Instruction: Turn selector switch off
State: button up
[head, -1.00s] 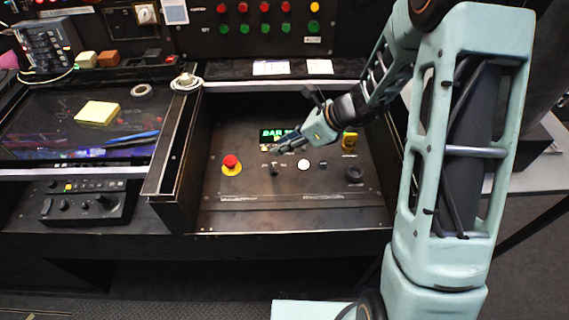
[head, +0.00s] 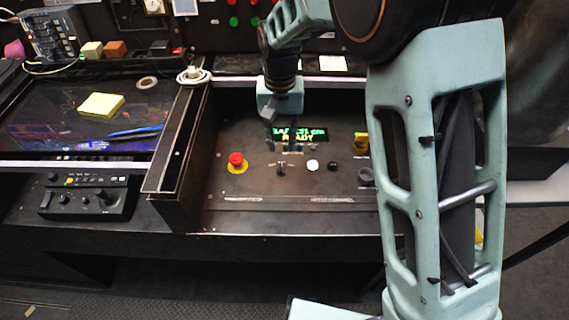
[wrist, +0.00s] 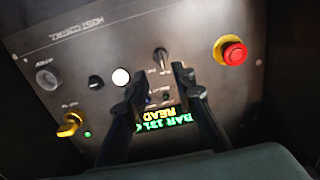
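A small black switch with a lever-like handle (head: 282,168) sits on the dark control panel (head: 240,205); it looks like the selector switch. In the wrist view this switch (wrist: 160,60) stands just beyond the fingertips, in line with the gap between them. Its labels are too small to read. My gripper (head: 283,140) points down over the panel, in front of the display. In the wrist view my gripper (wrist: 160,80) has its two dark fingers apart with nothing between them. No contact with the switch is visible.
The panel also has a red stop button (head: 236,160), a white button (head: 313,165), a black button (head: 333,165), a yellow handle (head: 361,143) and a dark knob (head: 366,176). Side walls (head: 175,205) border the panel.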

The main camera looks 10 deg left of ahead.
aim_at(282, 168)
notch_tip(282, 168, down, 10)
jog(key=shift+r+b, duration=0.2)
jog(key=shift+b, duration=0.3)
grip_shut()
